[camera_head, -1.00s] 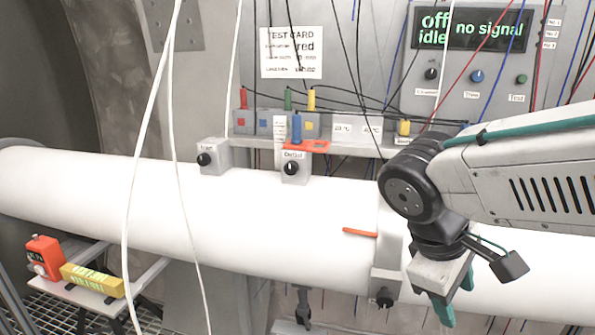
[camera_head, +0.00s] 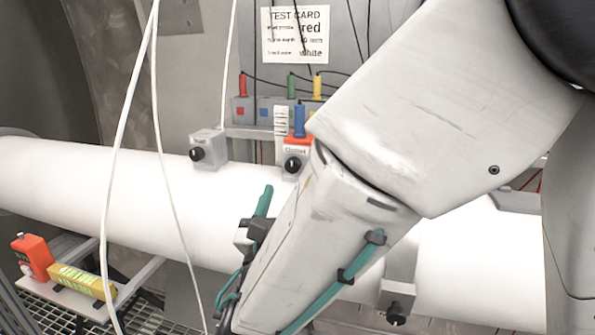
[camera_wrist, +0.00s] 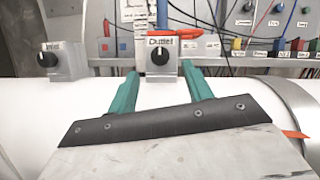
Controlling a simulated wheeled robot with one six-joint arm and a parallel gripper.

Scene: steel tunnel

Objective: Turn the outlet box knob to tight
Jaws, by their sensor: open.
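The outlet box (camera_head: 296,152) is a small grey box on top of the white pipe, with a black round knob (camera_head: 292,165) on its front. In the wrist view the outlet box (camera_wrist: 174,68) faces me, and its knob (camera_wrist: 160,55) shows a white mark standing about upright. My gripper (camera_wrist: 159,70) is open and empty, its two teal fingers reaching toward the box, one on each side of the knob in the picture. I cannot tell how far apart fingers and knob are. In the head view one teal finger (camera_head: 263,201) shows below left of the box; my arm hides the rest.
A similar inlet box (camera_head: 208,146) with a black knob stands left on the pipe (camera_head: 90,185). A blue plug (camera_head: 300,122) stands behind the outlet box, near an orange piece. White cables (camera_head: 112,170) hang in front at left. A pipe clamp (camera_head: 398,280) is at right.

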